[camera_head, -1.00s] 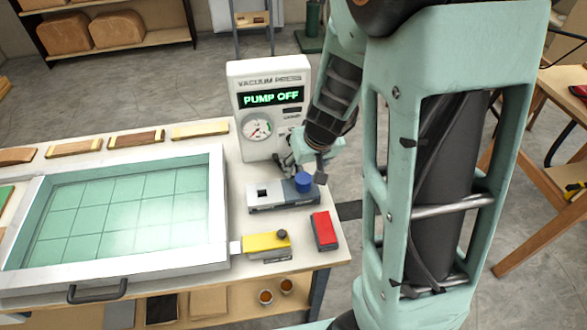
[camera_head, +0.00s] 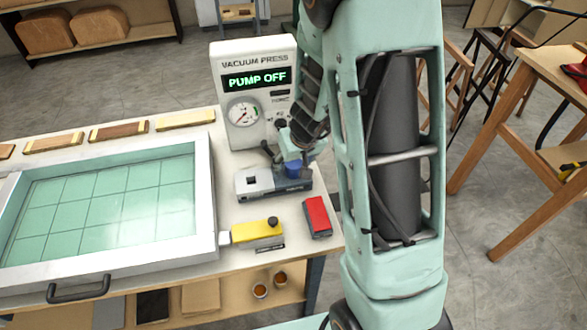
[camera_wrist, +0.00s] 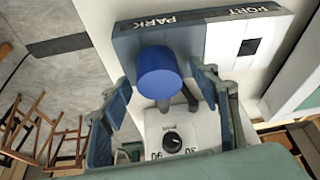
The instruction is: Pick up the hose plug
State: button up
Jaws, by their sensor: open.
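The hose plug is a blue cylinder (camera_head: 293,169) standing on the dark PARK end of a grey and white block (camera_head: 262,187). In the wrist view the blue plug (camera_wrist: 159,72) stands between the two fingers of my gripper (camera_wrist: 162,90), with clear space on both sides. My gripper (camera_head: 296,158) is open, and in the head view it is just behind and above the plug, partly hidden by my arm. The PORT end of the block has an empty square dark hole (camera_wrist: 249,47).
The vacuum press cabinet (camera_head: 253,60) reads PUMP OFF and stands behind the block. A framed press bed (camera_head: 208,190) fills the table's left. A yellow valve block (camera_head: 257,234) and a red box (camera_head: 317,217) sit in front. Wooden strips lie along the back.

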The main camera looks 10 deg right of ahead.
jog(key=c, duration=1.3)
jog(key=shift+r, duration=0.15)
